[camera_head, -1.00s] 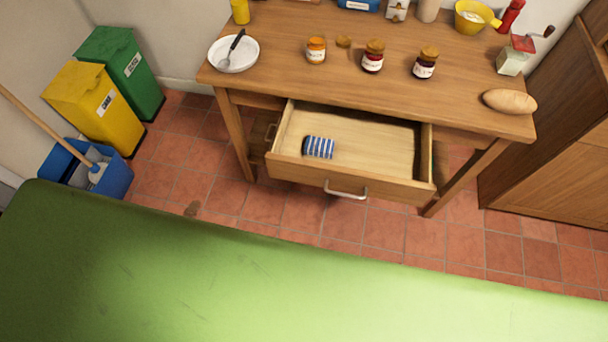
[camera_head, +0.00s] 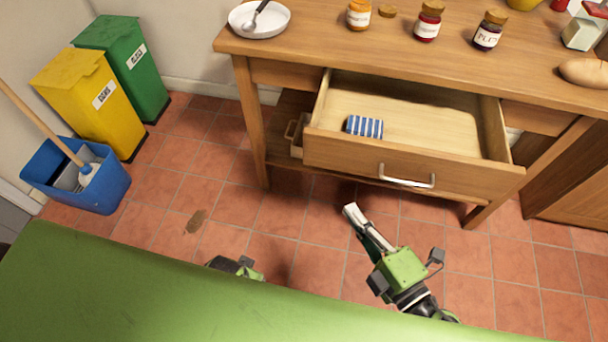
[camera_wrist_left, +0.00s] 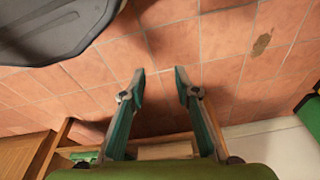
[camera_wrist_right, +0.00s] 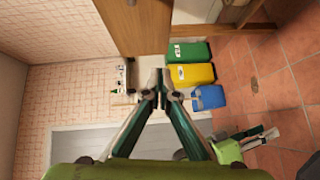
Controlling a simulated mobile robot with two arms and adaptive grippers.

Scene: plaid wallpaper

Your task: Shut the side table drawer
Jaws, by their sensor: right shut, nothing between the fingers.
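The side table (camera_head: 300,55) is wooden, and its drawer (camera_head: 400,165) is pulled well out toward me. The drawer has a silver bar handle (camera_head: 407,180) on its front. A blue-and-white striped item (camera_head: 365,127) lies inside, toward the left. My right gripper (camera_head: 352,213) is shut and empty, in front of and below the drawer front, left of the handle and apart from it. Its closed fingertips also show in the right wrist view (camera_wrist_right: 161,82). My left gripper (camera_wrist_left: 160,77) is open and empty above the floor tiles; in the head view only a bit of that arm shows.
On the tabletop are a white plate (camera_head: 260,19) with a utensil, several jars and a bread loaf (camera_head: 584,73). At left stand a yellow bin (camera_head: 92,98), a green bin (camera_head: 128,70) and a blue mop bucket (camera_head: 77,180). The tiled floor before the drawer is clear.

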